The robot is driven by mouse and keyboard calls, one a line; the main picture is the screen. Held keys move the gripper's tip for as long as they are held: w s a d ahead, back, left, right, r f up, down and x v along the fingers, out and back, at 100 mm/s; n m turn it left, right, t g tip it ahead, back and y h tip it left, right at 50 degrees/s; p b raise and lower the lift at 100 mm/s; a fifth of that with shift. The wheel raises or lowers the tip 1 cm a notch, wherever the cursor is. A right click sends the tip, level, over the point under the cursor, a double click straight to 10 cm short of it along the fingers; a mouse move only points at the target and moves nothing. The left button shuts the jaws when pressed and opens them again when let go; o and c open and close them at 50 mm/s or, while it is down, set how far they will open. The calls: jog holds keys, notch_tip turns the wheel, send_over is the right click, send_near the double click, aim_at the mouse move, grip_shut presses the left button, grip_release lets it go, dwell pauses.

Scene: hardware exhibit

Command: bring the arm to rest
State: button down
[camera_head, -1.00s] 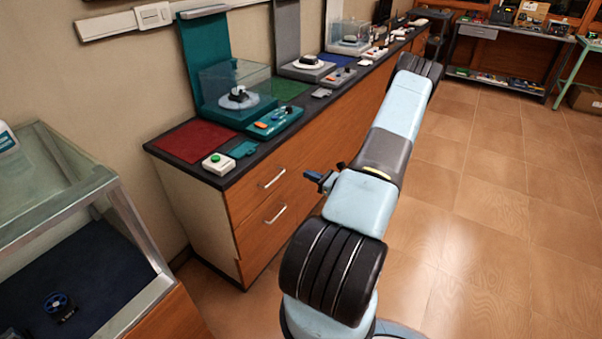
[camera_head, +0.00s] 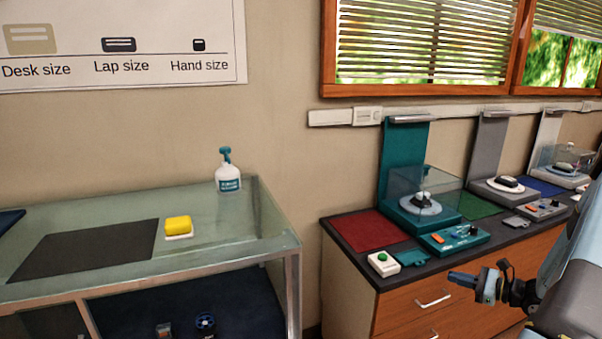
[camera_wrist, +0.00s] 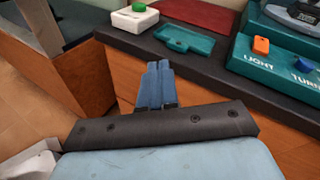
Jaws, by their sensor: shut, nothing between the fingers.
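My gripper (camera_head: 468,281) shows at the lower right of the head view, in front of the wooden cabinet's drawers. Its blue fingers also show in the wrist view (camera_wrist: 158,76), close together with nothing between them. The fingers appear in front of the drawer face, below the dark counter edge. My pale blue arm comes in from the right edge of the head view; most of it is out of frame.
The cabinet counter (camera_head: 371,265) carries a green-button box (camera_head: 383,263), a red mat (camera_head: 368,231) and a teal stand (camera_head: 402,170) with a clear-covered turntable. At left, a glass case (camera_head: 275,243) holds up a spray bottle (camera_head: 228,176) and yellow block (camera_head: 178,226).

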jog(key=s+a+r+n+g+h, duration=0.1)
jog(key=s+a+r+n+g, duration=0.25)
jog(key=a+r, duration=0.3)
jog(key=s+a+r+n+g+h, duration=0.1)
jog(key=s+a+r+n+g, duration=0.15)
jog(key=a+r+n, duration=0.35)
jog(key=s+a+r+n+g+h, duration=0.1)
jog(key=s+a+r+n+g, duration=0.1)
jog(key=a+r+n+g, duration=0.35)
jog(key=s+a+r+n+t+h, duration=0.3)
jog(key=s+r+n+h, duration=0.1)
jog(key=s+r, duration=0.4)
jog(key=s+a+r+n+t+h, duration=0.3)
jog(key=s+r, duration=0.4)
jog(key=s, duration=0.3)
jog(key=shift+r+n+h, duration=0.35)
jog(key=shift+n+h, duration=0.25)
jog(key=shift+h, duration=0.3)
jog(key=shift+a, duration=0.1)
